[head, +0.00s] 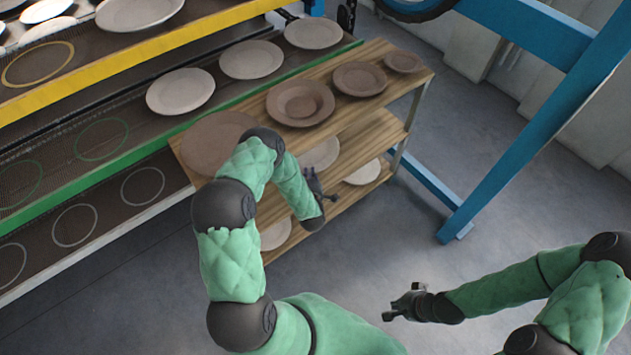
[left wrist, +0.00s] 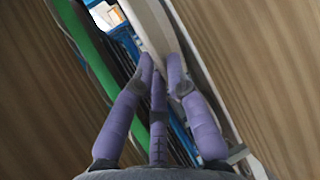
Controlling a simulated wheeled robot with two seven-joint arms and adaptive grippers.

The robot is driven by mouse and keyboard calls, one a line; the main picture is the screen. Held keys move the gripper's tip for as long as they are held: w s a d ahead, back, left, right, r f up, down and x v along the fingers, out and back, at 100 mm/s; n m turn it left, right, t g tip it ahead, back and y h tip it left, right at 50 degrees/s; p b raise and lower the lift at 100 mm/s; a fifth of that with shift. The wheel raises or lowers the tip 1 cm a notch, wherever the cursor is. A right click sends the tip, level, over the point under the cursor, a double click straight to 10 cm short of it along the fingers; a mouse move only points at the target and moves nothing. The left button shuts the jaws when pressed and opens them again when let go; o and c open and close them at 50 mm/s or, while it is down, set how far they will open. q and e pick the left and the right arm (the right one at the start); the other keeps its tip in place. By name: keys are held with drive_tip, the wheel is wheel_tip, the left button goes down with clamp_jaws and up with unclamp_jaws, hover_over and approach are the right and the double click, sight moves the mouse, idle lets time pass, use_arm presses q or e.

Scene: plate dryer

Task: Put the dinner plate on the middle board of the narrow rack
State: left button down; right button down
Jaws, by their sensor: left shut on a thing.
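The narrow rack (head: 395,128) is wooden with stacked boards and stands at the end of the long dryer. My left gripper (head: 312,174) is at its open side, by the middle board. In the left wrist view its purple fingers (left wrist: 160,70) are shut on the rim of a pale dinner plate (left wrist: 150,28), seen nearly edge-on between two wooden boards. In the head view a pale plate (head: 321,154) shows at the middle board, just beyond the fingertips, partly under the top board. My right gripper (head: 392,308) is over the floor, away from the rack; its finger opening is unclear.
Several brown dishes (head: 300,102) occupy the top board. Pale plates (head: 363,173) are on the lower board. The dryer has yellow (head: 150,55) and green (head: 95,173) edged shelves with plates and ring marks. A blue frame (head: 530,125) stands right. The floor in front is clear.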

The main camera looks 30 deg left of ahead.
use_arm(q)
drive_tip(key=w+f+b, duration=0.1)
drive_tip(key=w+f, duration=0.1)
drive_tip(key=w+f+b, duration=0.1)
drive_tip(key=f, duration=0.1)
drive_tip(key=shift+w+f, duration=0.25)
drive_tip(key=shift+w, duration=0.1)
drive_tip(key=f+b, duration=0.1)
drive_tip(key=f, duration=0.2)
drive_tip(key=shift+w+f+b, duration=0.2)
drive_tip(key=shift+f+b, duration=0.15)
drive_tip(key=shift+b, duration=0.05)
drive_tip(key=shift+r, duration=0.1)
drive_tip(key=c, duration=1.3)
unclamp_jaws()
drive_tip(key=shift+s+d+f, duration=0.1)
drive_tip(key=shift+f, duration=0.1)
drive_tip(key=shift+o, duration=0.2)
drive_tip(key=shift+r, duration=0.15)
